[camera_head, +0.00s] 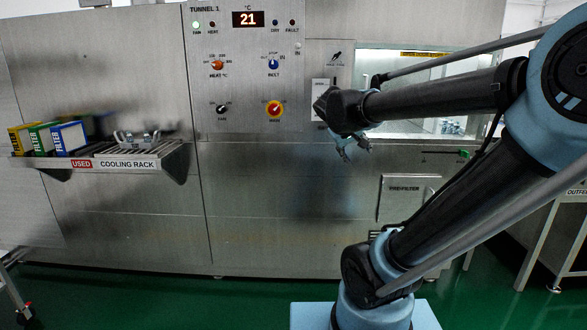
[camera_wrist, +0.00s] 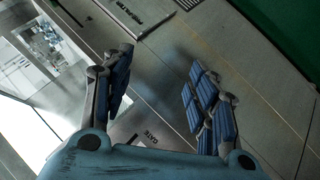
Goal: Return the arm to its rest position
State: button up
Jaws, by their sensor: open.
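My gripper (camera_head: 354,147) hangs in front of the washer's steel front, below and right of the control panel, in the head view. In the wrist view my gripper (camera_wrist: 160,100) shows its two blue-padded fingers spread apart with nothing between them. My arm is bent, reaching up from its base at the lower right and back across to the left. The fingers point down and appear clear of the steel panel behind them, though the exact gap cannot be told.
The control panel (camera_head: 247,65) reads 21. A cooling rack (camera_head: 120,160) at left holds several filter boxes (camera_head: 48,137) and a metal part (camera_head: 137,137). A window (camera_head: 400,95) and a pre-filter panel (camera_head: 408,198) are near my arm. The green floor (camera_head: 180,300) in front is clear.

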jog(key=s+a+f+m+g+y, duration=0.1)
jog(key=s+f+g+y, duration=0.4)
jog(key=s+f, duration=1.5)
jog(key=shift+s+a+f+m+y, duration=0.15)
jog(key=shift+s+a+m+y, duration=0.15)
jog(key=shift+s+m, duration=0.45)
jog(key=shift+w+f, duration=0.2)
jog(key=shift+w, duration=0.25)
